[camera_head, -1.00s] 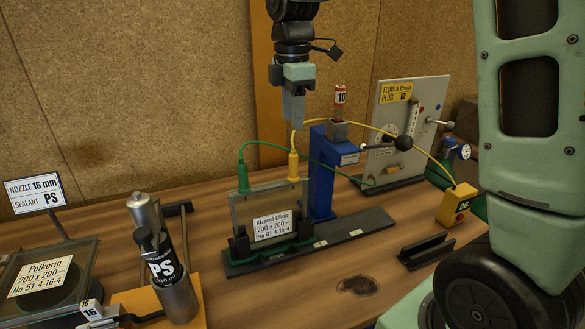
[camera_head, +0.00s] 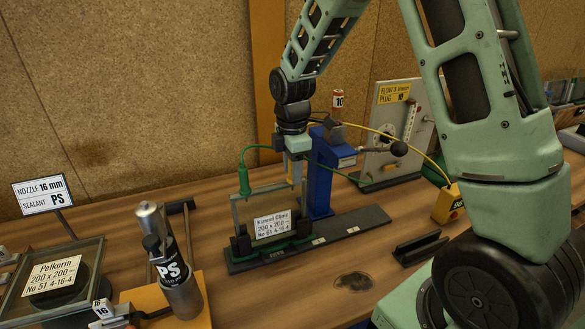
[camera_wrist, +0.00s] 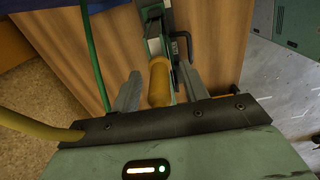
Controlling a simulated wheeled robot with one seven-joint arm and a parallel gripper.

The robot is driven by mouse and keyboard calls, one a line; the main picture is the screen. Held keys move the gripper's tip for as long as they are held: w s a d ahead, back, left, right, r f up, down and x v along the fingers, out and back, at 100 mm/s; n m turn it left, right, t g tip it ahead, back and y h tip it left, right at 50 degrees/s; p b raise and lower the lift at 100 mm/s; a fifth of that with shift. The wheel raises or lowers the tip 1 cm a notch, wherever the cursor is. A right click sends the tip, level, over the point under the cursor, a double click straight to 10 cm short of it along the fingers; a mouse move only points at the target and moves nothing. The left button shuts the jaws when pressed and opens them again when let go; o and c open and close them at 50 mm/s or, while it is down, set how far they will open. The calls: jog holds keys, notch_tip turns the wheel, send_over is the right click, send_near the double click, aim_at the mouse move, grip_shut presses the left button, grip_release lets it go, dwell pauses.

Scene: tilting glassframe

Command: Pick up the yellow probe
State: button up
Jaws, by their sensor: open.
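The yellow probe (camera_wrist: 159,82) stands at the top right corner of the glass unit in the wrist view, with its yellow cable (camera_wrist: 38,126) at the lower left. My gripper (camera_wrist: 158,90) is open, with one finger on each side of the probe. The green probe (camera_head: 243,176) stands at the left top corner of the glass unit. The unit stands upright in a dark holder on a long dark base (camera_head: 330,236).
A blue stand (camera_head: 320,180) is close behind and right of my gripper. A green cable (camera_head: 335,172) and a yellow cable (camera_head: 400,139) run to the right. A sealant can (camera_head: 178,280) stands at the front left. A yellow box (camera_head: 447,204) and a black bracket (camera_head: 420,247) are to the right.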

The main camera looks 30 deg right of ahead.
jog(key=shift+f, duration=0.1)
grip_shut()
notch_tip(320, 180, up, 10)
jog(key=b, duration=0.2)
jog(key=shift+b, duration=0.35)
